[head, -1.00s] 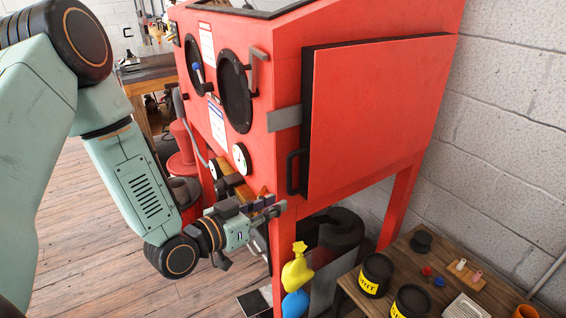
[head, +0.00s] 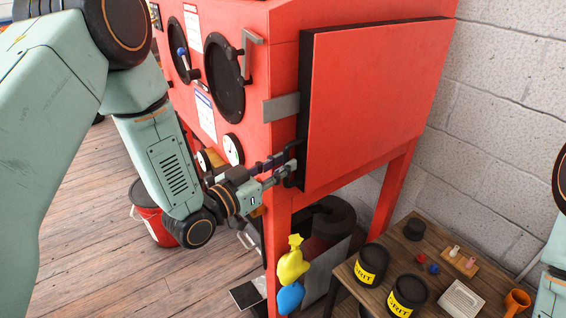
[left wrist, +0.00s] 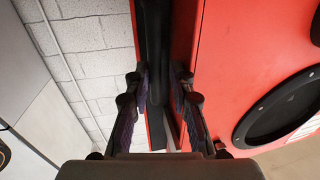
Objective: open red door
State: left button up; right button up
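The red door (head: 375,105) is a thick panel with a black edge on the side of the red cabinet (head: 282,80). It looks shut. Its black handle (head: 292,178) is at the lower left of the door, partly hidden by my gripper. My left gripper (head: 281,168) is at the handle, its fingers apart. In the left wrist view the open fingers (left wrist: 160,88) stand on either side of a dark upright bar by the door edge; I cannot tell whether they touch it. My right gripper is out of view; only part of that arm shows at the right edge.
A grey latch plate (head: 281,107) sits left of the door. Yellow (head: 292,265) and blue (head: 290,297) items hang at the cabinet leg. A block wall is behind.

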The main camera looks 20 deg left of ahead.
pick_arm(q)
jog(key=shift+w+d+r, duration=0.15)
jog(key=shift+w+d, duration=0.1)
jog(key=shift+d, duration=0.25)
jog(key=shift+w+d+r, duration=0.1)
jog(key=shift+w+d, duration=0.1)
jog(key=shift+d, duration=0.25)
jog(key=shift+w+a+f, duration=0.15)
jog(key=shift+w+a, duration=0.05)
jog(key=shift+a, duration=0.45)
jog(key=shift+c, duration=0.3)
jog(key=shift+s+d, duration=0.1)
jog(key=shift+d, duration=0.4)
grip_shut()
jog(key=shift+a, duration=0.3)
jog(key=shift+d, duration=0.1)
